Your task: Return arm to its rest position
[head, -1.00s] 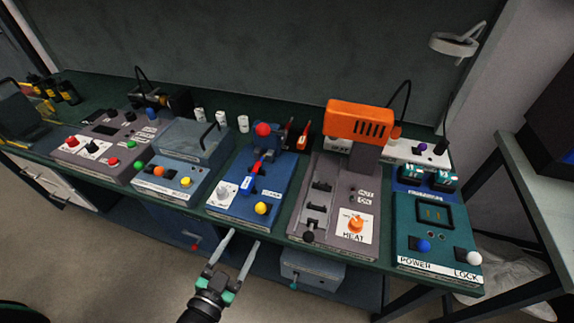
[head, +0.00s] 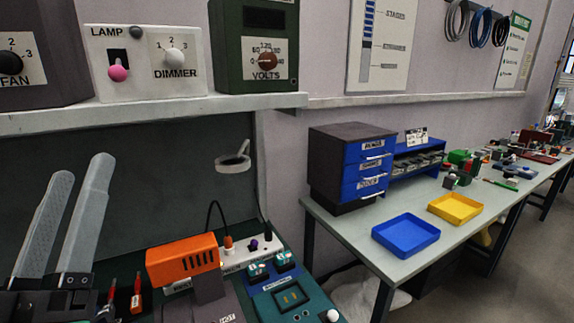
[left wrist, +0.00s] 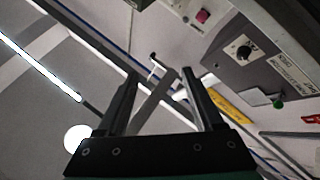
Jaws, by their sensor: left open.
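My left gripper (head: 72,225) is raised at the left of the head view, with its two long grey fingers pointing up and apart. It is open, with nothing between the fingers. It stands in front of the dark back panel, left of the orange heat tool (head: 184,261). The left wrist view also shows the open gripper (left wrist: 160,85), with the ceiling and the upper panels beyond it. My right gripper is not in either view.
A shelf (head: 180,110) with a lamp and dimmer panel (head: 148,65) runs above the bench. At the right, a table (head: 345,225) holds a drawer cabinet (head: 350,165), a blue tray (head: 405,250) and a yellow tray (head: 455,221).

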